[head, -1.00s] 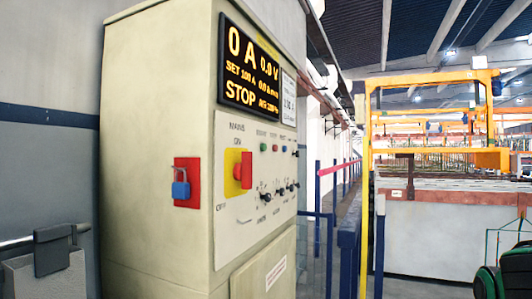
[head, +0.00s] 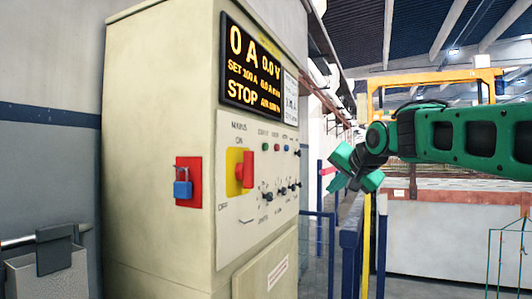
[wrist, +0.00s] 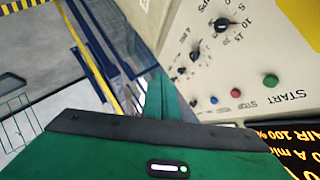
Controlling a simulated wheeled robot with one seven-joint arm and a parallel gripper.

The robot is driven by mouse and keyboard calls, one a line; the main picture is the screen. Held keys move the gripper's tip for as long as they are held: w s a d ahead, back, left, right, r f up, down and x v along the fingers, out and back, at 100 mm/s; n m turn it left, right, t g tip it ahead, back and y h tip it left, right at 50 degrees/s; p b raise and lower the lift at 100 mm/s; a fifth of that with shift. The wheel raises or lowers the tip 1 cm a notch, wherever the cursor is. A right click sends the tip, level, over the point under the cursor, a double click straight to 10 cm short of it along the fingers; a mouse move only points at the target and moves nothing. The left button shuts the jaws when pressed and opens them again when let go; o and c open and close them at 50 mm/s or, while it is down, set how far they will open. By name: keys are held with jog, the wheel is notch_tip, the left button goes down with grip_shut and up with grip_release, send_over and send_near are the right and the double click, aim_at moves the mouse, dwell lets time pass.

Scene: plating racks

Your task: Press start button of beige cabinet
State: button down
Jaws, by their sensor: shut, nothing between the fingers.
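The beige cabinet (head: 155,150) stands at the left of the head view, its display reading 0 A, 0.0 V and STOP. On its panel, a green start button (head: 265,147) sits left of a red button (head: 277,147). In the wrist view, the green button (wrist: 271,81) is labelled START, beside a red button (wrist: 236,93) labelled STOP and a blue one (wrist: 214,100). My green gripper (head: 338,183) is shut and empty, right of the panel in the head view and apart from the buttons. In the wrist view its fingers (wrist: 158,95) point away from the start button.
A red and yellow mains switch (head: 240,172) and several black knobs (head: 267,197) are on the panel. A blue padlock (head: 182,188) hangs on the cabinet's side. Blue railings (head: 348,255) and a yellow post (head: 365,250) stand to the right.

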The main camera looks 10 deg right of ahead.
aim_at(266, 147)
jog(key=w+a+r+t+y, duration=0.1)
jog(key=w+a+r, duration=0.1)
jog(key=r, duration=0.3)
jog(key=w+a+r+t+y, duration=0.1)
jog(key=w+a+r, duration=0.1)
jog(key=a+r, duration=0.2)
notch_tip(266, 147, up, 2)
jog(key=shift+w+a+r+t, duration=0.2)
jog(key=shift+w+r+t, duration=0.05)
jog(key=shift+w+t, duration=0.15)
jog(key=w+a, duration=0.5)
jog(key=a, duration=0.2)
jog(key=shift+w+a, duration=0.1)
jog(key=shift+a, duration=0.1)
dwell(1.6)
jog(key=shift+w+a, duration=0.1)
jog(key=shift+a, duration=0.05)
jog(key=shift+w+a, duration=0.3)
jog(key=shift+a, duration=0.15)
dwell(1.0)
jog(key=shift+d, duration=0.1)
jog(key=shift+s+d, duration=0.55)
jog(key=shift+d, duration=0.1)
